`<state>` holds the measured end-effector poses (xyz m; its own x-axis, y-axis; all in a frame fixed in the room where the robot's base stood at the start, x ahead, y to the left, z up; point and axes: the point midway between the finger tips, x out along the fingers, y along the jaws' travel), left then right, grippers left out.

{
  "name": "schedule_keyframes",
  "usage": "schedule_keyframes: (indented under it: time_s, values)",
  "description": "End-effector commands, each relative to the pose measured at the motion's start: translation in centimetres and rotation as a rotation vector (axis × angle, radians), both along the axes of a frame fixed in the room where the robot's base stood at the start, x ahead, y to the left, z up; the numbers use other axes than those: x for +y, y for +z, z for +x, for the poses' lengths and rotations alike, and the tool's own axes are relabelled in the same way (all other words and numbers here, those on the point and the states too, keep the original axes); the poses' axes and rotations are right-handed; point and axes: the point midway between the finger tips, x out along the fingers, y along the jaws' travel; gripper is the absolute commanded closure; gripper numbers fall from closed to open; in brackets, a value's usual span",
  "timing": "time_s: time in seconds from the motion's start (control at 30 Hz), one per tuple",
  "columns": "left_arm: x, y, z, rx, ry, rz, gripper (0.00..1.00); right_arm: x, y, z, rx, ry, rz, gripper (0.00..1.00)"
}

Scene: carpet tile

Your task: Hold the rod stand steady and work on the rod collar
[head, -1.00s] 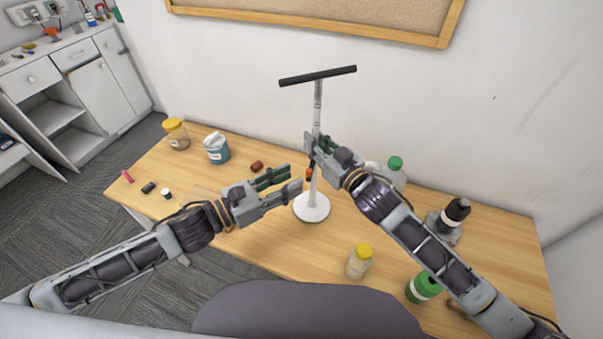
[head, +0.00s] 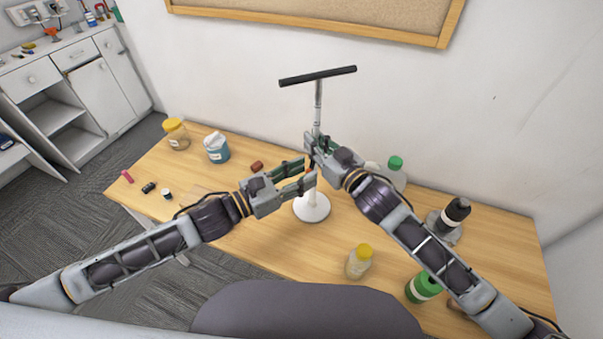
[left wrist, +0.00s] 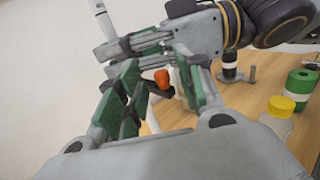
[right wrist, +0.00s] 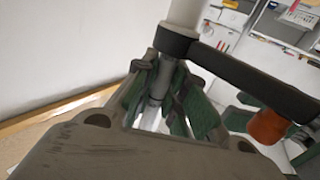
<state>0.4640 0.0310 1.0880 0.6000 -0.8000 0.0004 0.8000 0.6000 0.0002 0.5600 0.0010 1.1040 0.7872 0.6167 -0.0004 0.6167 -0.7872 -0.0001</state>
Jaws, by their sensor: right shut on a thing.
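The rod stand (head: 312,208) stands upright on the table, with a round white base, a pole and a black crossbar on top. My right gripper (head: 311,146) is shut on the grey upper part of the pole, which also shows between its fingers in the right wrist view (right wrist: 158,85). The black rod collar (right wrist: 176,42) sits on the pole beside those fingers, below them on the stand. Its arm ends in an orange knob (right wrist: 268,126). My left gripper (head: 307,172) is open, its fingers on either side of the orange knob (left wrist: 162,78) in the left wrist view.
A yellow-lidded jar (head: 359,262) and a green container (head: 423,287) stand front right. A dark bottle (head: 456,213) and a green-capped bottle (head: 396,170) stand farther back. A blue tub (head: 216,148), another yellow-lidded jar (head: 176,134) and small items lie left. The wall is close behind.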

Motion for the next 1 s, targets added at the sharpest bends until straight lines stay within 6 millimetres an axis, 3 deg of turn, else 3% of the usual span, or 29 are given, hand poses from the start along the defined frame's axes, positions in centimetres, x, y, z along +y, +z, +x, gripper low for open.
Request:
schedule_keyframes:
  time_s: [0.4,0.7,1.0]
  values:
    - [-0.18,-0.03,0.07,0.001,-0.001,-0.001,0.63,-0.01,0.0,0.01,0.0,0.0,0.0,1.0]
    - [-0.17,-0.03,0.08,0.001,-0.001,0.001,1.0,0.0,0.0,0.0,0.0,0.0,0.0,1.0]
    - [-0.25,-0.02,0.04,0.001,0.001,-0.001,1.0,0.04,0.0,-0.03,0.0,0.001,0.0,1.0]
